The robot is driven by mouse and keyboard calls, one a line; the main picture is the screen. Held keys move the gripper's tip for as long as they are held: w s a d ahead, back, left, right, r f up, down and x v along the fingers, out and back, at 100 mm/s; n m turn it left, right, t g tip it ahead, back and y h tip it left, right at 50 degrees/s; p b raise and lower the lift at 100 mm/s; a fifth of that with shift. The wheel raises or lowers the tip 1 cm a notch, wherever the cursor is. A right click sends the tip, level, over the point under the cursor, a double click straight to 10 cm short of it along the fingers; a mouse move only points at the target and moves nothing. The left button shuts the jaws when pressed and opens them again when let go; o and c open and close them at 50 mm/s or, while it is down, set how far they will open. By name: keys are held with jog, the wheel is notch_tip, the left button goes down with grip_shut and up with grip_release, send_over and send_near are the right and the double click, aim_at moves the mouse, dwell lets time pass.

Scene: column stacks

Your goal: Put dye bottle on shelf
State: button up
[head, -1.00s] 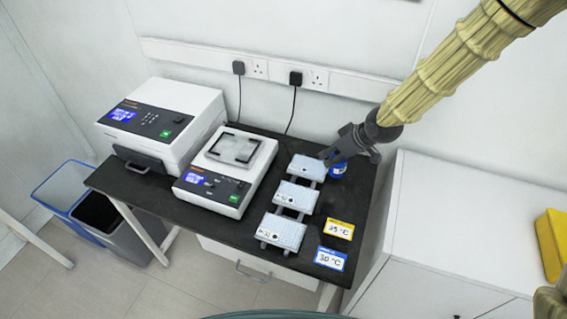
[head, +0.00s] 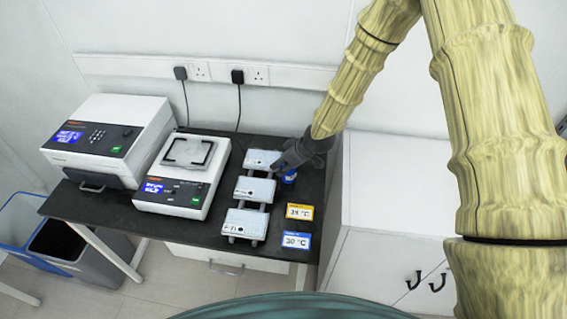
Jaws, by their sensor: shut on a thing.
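The dye bottle (head: 289,178) shows as a small blue round shape at the back right of the black table (head: 122,209), mostly hidden by my gripper. My gripper (head: 281,167) reaches down from the upper right and is shut on the bottle. Its fingers are beside the rear white block, and I cannot tell whether they touch it. Whether the bottle is clear of the table top is also hidden.
Three white blocks (head: 254,188) stand in a column left of the bottle. Yellow (head: 299,212) and blue (head: 296,241) temperature cards lie in front. Two lab devices (head: 184,172) fill the table's left. A white cabinet (head: 385,210) with a clear top adjoins on the right.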

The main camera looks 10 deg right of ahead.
jog(key=shift+w+f, duration=0.1)
jog(key=shift+f, duration=0.3)
jog(key=shift+s+r, duration=0.15)
jog(key=shift+s, duration=0.15)
jog(key=shift+w+f, duration=0.15)
jog(key=shift+f, duration=0.1)
jog(key=o, duration=0.9)
jog(key=shift+c, duration=0.2)
jog(key=shift+r, duration=0.1)
jog(key=shift+r, duration=0.15)
